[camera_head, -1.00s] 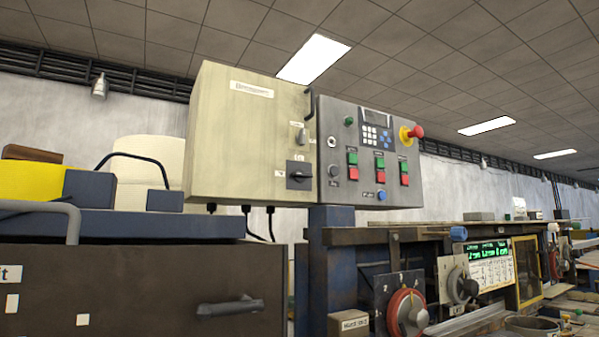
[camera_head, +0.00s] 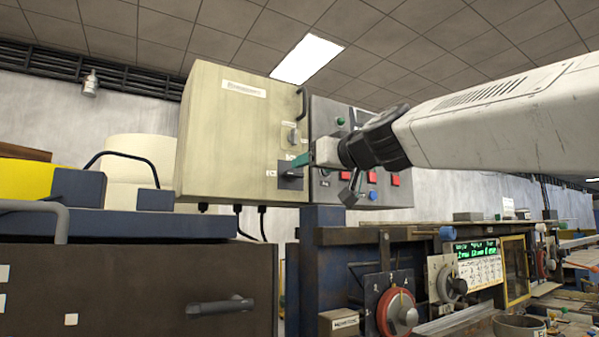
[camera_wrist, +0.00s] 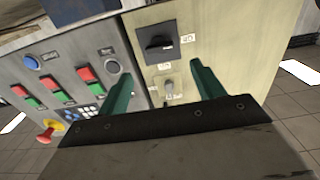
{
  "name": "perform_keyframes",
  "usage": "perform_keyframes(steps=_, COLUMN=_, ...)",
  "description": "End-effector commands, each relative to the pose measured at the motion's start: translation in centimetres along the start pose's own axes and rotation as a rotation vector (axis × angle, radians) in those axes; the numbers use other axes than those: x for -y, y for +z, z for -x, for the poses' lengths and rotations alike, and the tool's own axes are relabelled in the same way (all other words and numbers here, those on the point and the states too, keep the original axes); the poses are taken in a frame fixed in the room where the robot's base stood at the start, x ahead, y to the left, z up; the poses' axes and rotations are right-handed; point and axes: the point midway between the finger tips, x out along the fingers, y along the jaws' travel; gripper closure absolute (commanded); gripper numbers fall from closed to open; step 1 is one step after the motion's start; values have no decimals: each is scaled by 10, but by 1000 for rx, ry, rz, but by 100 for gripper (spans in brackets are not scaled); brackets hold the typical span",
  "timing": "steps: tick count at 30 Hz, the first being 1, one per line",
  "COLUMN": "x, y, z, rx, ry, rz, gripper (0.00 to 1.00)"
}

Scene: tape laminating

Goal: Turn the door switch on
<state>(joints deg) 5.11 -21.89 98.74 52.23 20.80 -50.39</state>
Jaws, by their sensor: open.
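The beige cabinet (camera_head: 225,150) carries a black rotary switch (camera_head: 290,176) on a dark square plate and a small grey switch (camera_head: 293,135) above it. The labels are too small to read, so I cannot tell which is the door switch. My gripper (camera_head: 325,177) is open in front of the panels, one teal finger overlapping the black switch's edge in the head view. In the wrist view, turned upside down, the grey switch (camera_wrist: 169,90) lies between the open fingers (camera_wrist: 162,87), and the black switch (camera_wrist: 157,42) lies beyond them. I see no clear contact.
A grey control panel (camera_head: 398,190) with red and green buttons adjoins the cabinet on the right, partly hidden by my arm. Its red and yellow emergency button (camera_wrist: 47,132) shows in the wrist view. A bench with a red handwheel (camera_head: 396,312) stands below.

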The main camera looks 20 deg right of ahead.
Motion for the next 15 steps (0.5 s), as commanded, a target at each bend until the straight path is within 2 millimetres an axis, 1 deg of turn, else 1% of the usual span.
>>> perform_keyframes(steps=5, x=0, y=1, z=-24, rx=0, ry=0, rz=-1, gripper=33)
perform_keyframes(steps=9, x=1, y=1, z=-47, rx=2, ry=-2, rz=-1, gripper=33)
perform_keyframes(steps=12, x=0, y=1, z=-61, rx=1, ry=-1, rz=0, gripper=33)
perform_keyframes(steps=15, x=0, y=0, z=-70, rx=0, ry=-1, rz=0, gripper=33)
